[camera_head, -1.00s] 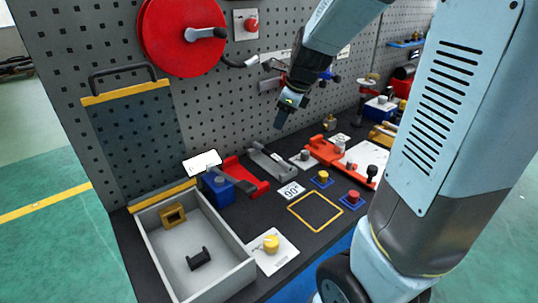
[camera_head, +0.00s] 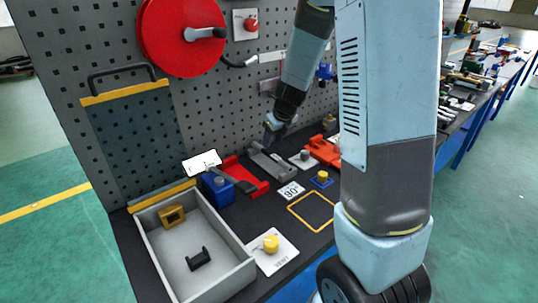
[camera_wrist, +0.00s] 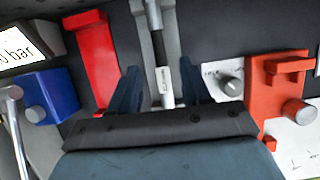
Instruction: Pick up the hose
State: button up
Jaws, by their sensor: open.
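A short black hose (camera_head: 230,62) comes off the red reel (camera_head: 165,38) on the pegboard and ends in a pale fitting near the board. My gripper (camera_head: 270,137) is well below it, pointing down over a grey holder (camera_head: 272,162) on the bench. In the wrist view my gripper (camera_wrist: 160,82) is open. Its dark fingers lie on either side of a slim rod-like piece (camera_wrist: 163,85) with a white marked section, apart from it as far as I see. I cannot tell whether this piece is a hose. The palm hides its near end.
A red holder (camera_head: 246,175), a blue block (camera_head: 217,188) and a white display (camera_head: 202,162) stand left of the grey holder. An orange-red fixture (camera_head: 322,150) is to the right. A grey tray (camera_head: 205,240) is at the front left.

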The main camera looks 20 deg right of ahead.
aim_at(271, 156)
jog(key=shift+x, duration=3.1)
jog(key=shift+s, duration=0.1)
grip_shut()
jog(key=shift+d, duration=0.1)
